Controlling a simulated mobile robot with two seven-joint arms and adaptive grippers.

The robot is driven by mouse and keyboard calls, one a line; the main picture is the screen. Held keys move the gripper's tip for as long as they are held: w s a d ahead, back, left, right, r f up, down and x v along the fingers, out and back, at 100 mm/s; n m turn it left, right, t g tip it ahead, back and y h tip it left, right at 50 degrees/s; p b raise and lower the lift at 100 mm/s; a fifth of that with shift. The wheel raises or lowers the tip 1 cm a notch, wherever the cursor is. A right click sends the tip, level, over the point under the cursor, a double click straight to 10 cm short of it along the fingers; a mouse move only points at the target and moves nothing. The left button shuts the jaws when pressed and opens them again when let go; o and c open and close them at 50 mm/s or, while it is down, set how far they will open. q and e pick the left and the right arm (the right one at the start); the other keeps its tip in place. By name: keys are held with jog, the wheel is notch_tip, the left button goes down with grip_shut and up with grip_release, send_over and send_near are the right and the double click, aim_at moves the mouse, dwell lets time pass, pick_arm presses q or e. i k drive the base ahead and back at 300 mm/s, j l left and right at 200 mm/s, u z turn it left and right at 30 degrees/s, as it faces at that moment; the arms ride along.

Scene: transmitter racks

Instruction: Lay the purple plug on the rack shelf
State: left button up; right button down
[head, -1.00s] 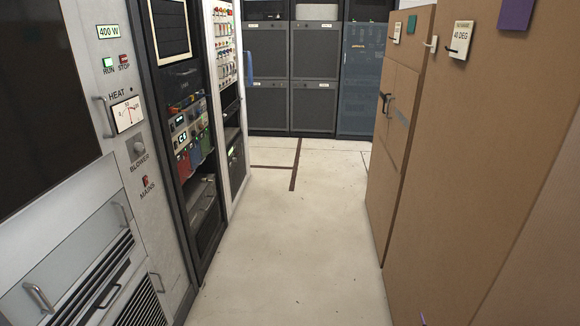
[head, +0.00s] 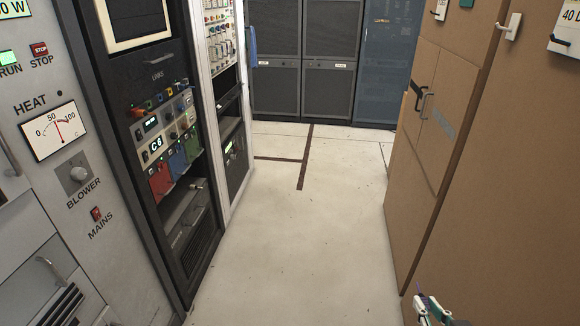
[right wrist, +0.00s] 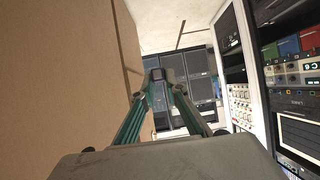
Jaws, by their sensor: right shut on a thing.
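My right gripper (head: 428,304) shows at the bottom right of the head view, low beside the brown cabinets. In the right wrist view its two green-sided fingers (right wrist: 158,84) close on a small dark, bluish plug-like piece (right wrist: 159,94), which I take for the purple plug; its colour is hard to tell there. A thin purplish bit shows at the gripper's tip in the head view. The dark rack (head: 165,75) stands at the left, with an open shelf bay (head: 187,215) below its coloured modules. The gripper is well away from it. My left gripper is not in view.
Brown cabinets (head: 440,150) with handles line the right side, close to my right arm. A grey panel (head: 75,205) with a heat meter is near left. Dark cabinets (head: 330,90) close off the far end. The pale floor (head: 290,240) between is clear.

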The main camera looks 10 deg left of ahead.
aim_at(169, 209)
jog(key=i+l+u, duration=0.1)
jog(key=i+u, duration=0.25)
jog(key=i+l+u, duration=0.4)
jog(key=i, duration=0.15)
jog(key=i+l+u, duration=0.2)
jog(key=u, duration=0.2)
jog(key=i+l+u, duration=0.55)
jog(key=l+u, duration=0.3)
jog(key=i+l+u, duration=0.15)
jog(key=l+u, duration=0.3)
jog(key=i+l+u, duration=0.1)
jog(key=l+u, duration=0.6)
jog(key=l, duration=0.3)
jog(key=k+l+u, duration=0.1)
jog(key=l+u, duration=0.2)
jog(key=l, duration=0.3)
